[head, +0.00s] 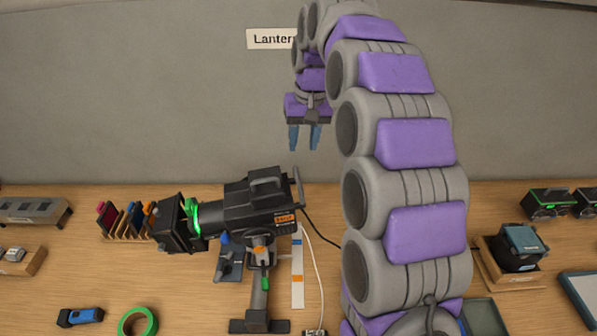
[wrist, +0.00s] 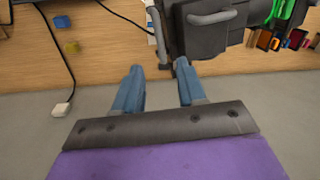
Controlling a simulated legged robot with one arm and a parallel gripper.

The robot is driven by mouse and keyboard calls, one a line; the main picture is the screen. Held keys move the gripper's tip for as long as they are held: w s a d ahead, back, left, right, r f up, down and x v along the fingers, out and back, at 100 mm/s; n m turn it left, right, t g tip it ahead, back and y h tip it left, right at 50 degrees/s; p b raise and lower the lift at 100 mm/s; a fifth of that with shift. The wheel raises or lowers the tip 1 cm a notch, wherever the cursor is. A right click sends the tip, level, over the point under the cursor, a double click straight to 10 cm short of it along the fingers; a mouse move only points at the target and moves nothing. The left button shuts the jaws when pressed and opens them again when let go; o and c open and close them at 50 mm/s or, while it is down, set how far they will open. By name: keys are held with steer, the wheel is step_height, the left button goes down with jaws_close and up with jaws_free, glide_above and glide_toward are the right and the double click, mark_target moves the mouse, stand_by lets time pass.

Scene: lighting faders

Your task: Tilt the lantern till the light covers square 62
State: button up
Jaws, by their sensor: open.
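The lantern (head: 243,207) is a black stage light on a stand with a dark foot (head: 259,324), on the wooden table. Its front, with a green ring (head: 194,218), points left. A handle bar stands up at its rear right end. My gripper (head: 304,140) hangs open and empty above the lantern's rear, in front of the grey wall. In the wrist view the two blue fingertips (wrist: 159,70) are apart, and the lantern's dark body (wrist: 205,30) lies just beyond them. No finger clearly touches it. Square 62 and the lit patch are not in view.
A rack of coloured filters (head: 126,220) stands left of the lantern. A green tape roll (head: 138,322) and a blue-black tool (head: 80,317) lie at the front left. Cables run right of the stand. A "Lantern" sign (head: 271,39), partly hidden by my arm, is on the wall.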

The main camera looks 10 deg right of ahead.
mark_target(298, 177)
steer(key=f, duration=0.6)
steer(key=a+f, duration=0.1)
steer(key=f, duration=0.3)
jaws_close()
stand_by(0.5)
